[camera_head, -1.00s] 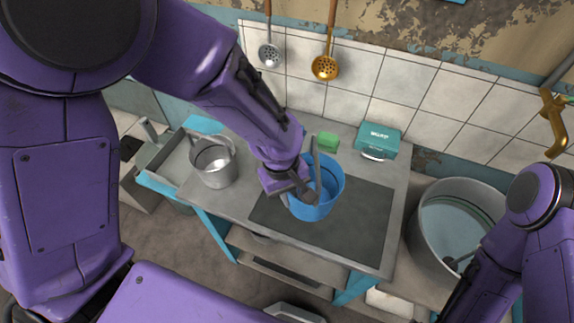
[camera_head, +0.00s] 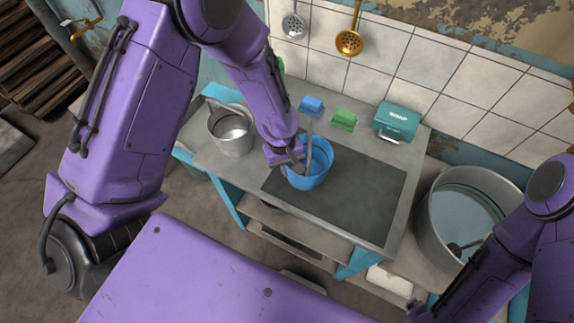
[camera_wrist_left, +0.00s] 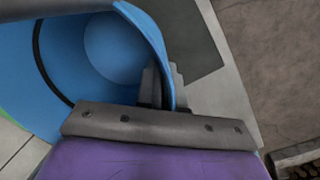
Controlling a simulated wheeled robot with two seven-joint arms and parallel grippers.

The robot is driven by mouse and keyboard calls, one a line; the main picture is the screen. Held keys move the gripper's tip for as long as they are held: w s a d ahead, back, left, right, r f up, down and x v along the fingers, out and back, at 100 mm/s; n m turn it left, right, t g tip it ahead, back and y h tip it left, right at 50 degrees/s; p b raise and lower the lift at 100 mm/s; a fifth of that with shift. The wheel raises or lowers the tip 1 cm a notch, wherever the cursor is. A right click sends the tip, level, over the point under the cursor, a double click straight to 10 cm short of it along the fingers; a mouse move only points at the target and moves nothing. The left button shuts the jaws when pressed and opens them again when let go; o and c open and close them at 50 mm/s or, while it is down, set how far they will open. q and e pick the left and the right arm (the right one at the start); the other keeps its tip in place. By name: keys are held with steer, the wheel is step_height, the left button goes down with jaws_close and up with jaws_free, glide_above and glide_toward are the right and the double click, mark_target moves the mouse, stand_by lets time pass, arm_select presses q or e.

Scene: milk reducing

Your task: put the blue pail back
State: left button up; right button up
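The blue pail (camera_head: 318,170) is over the dark mat's left end on the counter. I cannot tell whether it rests or hangs slightly above. My left gripper (camera_head: 291,160) is at its left rim. In the left wrist view the fingers (camera_wrist_left: 162,90) straddle the wall of the pail (camera_wrist_left: 90,95), one inside and one outside, shut on it. A grey bar (camera_head: 309,140) rises at the pail's rim. My right arm is at the lower right; its gripper (camera_head: 416,310) is small and dark at the bottom edge, its fingers unclear.
A metal bucket (camera_head: 233,133) stands left of the pail. A blue sponge (camera_head: 312,106), a green sponge (camera_head: 344,119) and a teal soap box (camera_head: 397,122) line the back. A large pot of liquid (camera_head: 465,215) is at right. Most of the dark mat (camera_head: 360,200) is bare.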

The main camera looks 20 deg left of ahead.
mark_target(308, 158)
arm_select(q)
steer(key=o, duration=0.4)
steer(key=shift+r, duration=0.25)
steer(key=r, duration=0.4)
steer(key=a+r, duration=0.1)
steer(key=r, duration=0.6)
steer(key=shift+w+a+r+b, duration=0.1)
steer(key=shift+a+r+b, duration=0.2)
steer(key=shift+r+b, duration=0.1)
